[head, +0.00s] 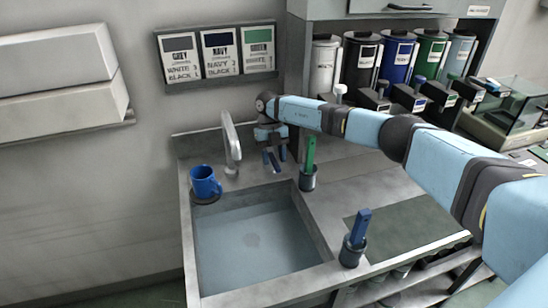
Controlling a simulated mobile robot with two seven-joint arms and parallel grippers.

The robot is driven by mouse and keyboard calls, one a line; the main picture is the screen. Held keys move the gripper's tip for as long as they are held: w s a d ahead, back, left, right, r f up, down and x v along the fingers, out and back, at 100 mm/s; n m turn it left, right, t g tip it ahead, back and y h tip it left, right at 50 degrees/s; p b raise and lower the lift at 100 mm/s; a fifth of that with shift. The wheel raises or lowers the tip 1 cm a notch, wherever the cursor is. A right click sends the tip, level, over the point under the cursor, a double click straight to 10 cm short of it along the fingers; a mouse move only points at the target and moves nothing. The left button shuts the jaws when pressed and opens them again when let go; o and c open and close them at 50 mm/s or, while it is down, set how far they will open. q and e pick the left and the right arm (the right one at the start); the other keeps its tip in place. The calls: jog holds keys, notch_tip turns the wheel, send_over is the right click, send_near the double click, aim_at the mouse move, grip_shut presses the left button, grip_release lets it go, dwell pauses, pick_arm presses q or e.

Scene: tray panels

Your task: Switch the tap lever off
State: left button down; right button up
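The pale tap (231,143) stands upright at the back edge of the sink (205,297). Its spout leans over the basin. I cannot make out the lever clearly, nor tell its position. My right gripper (273,163) points down just right of the tap, above the back of the counter. A gap shows between the gripper and the tap's spout. Its fingers are small and close together here, and I cannot tell whether they are open or shut. I see nothing clearly held. My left gripper is out of view.
A blue mug (205,182) stands at the sink's back left corner. A cup with a green-handled tool (310,155) stands right of my gripper. A cup with a blue-handled tool (359,230) is nearer. Several colored canisters (397,60) line the back right.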

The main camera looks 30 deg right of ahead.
aim_at(270, 151)
jog(key=b+v, duration=0.1)
jog(key=v, duration=1.1)
jog(key=shift+f, duration=0.1)
dwell(0.4)
